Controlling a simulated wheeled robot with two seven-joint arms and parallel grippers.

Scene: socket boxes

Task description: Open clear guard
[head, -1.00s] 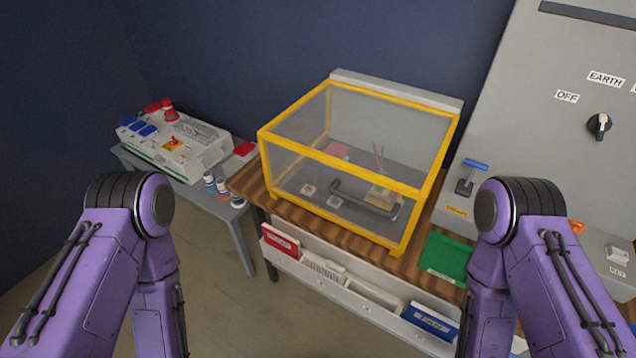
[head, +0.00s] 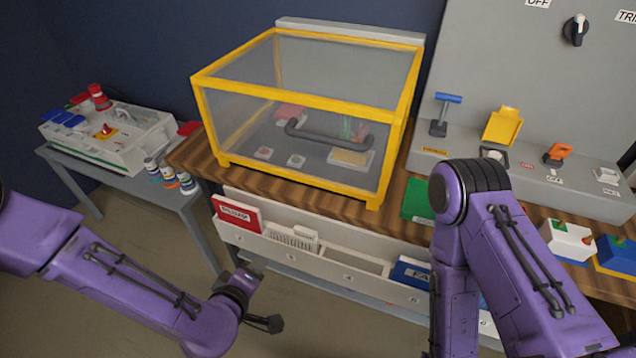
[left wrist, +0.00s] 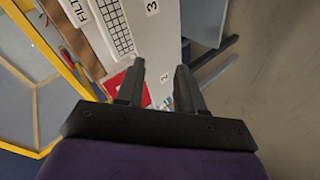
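The clear guard (head: 300,99) is a see-through box with a yellow frame and a dark bar handle (head: 328,140) on its front. It sits down over its contents on the wooden bench, with a grey strip behind its top. My left gripper (head: 272,323) is low in front of the bench, below and apart from the guard. In the left wrist view its two fingers (left wrist: 160,70) are apart with nothing between them, and part of the yellow frame (left wrist: 58,58) shows at the left. My right arm shows, but its gripper is out of view.
A white rack (head: 345,284) with a red binder (head: 236,213) and a blue binder (head: 410,272) runs along the bench front. A grey control panel (head: 520,165) with levers stands at the right. A side table (head: 185,200) holds a white device (head: 105,140). Floor before the rack is clear.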

